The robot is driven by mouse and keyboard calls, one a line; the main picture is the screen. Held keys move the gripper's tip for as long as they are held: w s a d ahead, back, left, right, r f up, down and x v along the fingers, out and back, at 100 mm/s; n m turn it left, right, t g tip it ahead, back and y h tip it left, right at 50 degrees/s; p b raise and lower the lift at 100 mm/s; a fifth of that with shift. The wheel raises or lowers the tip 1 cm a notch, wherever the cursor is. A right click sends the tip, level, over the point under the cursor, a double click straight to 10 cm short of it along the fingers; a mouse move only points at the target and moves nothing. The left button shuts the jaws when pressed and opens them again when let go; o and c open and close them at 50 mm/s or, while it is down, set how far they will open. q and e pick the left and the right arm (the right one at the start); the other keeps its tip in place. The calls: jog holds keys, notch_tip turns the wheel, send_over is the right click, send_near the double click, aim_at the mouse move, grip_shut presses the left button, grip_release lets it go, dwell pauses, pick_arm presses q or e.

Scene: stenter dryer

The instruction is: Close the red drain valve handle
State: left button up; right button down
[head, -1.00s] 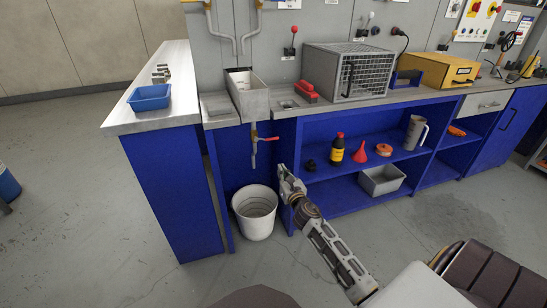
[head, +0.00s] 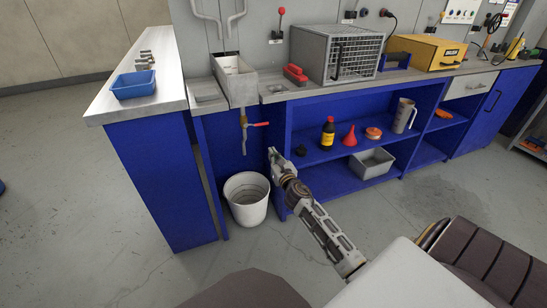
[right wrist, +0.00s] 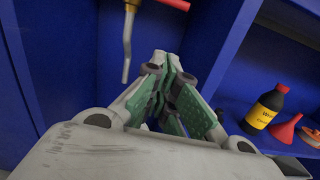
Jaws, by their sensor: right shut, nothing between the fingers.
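The red drain valve handle (head: 258,124) sticks out roughly level to the right from the brass drain pipe (head: 243,138) under the grey sink trough. My right gripper (head: 271,153) is shut and empty, below and slightly right of the handle, apart from it in the picture. In the right wrist view the green-padded fingers (right wrist: 165,60) are together. There the red handle (right wrist: 174,4) is cut off by the top edge, above the fingertips, with the pipe (right wrist: 127,45) hanging to the left. My left gripper is not in view.
A white bucket (head: 247,198) stands on the floor below the pipe. Blue bench panels flank the pipe bay. Open floor lies in front.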

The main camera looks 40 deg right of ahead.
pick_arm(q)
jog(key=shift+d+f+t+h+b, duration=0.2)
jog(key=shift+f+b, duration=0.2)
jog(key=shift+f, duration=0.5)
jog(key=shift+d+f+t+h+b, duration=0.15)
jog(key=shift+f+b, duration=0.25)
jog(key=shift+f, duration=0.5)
pick_arm(e)
jog(key=w+d+r, duration=0.2)
jog(key=w+r, duration=0.2)
jog(key=w, duration=0.4)
jog(key=shift+w+d+r, duration=0.15)
jog(key=shift+w, duration=0.2)
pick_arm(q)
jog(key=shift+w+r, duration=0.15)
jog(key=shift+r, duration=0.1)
pick_arm(e)
jog(key=shift+r, duration=0.15)
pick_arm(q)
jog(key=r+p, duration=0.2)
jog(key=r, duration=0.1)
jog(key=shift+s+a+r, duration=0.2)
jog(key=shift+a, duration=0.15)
pick_arm(e)
jog(key=shift+d+r+n, duration=0.15)
jog(key=shift+r+n, duration=0.15)
jog(key=shift+r, duration=0.25)
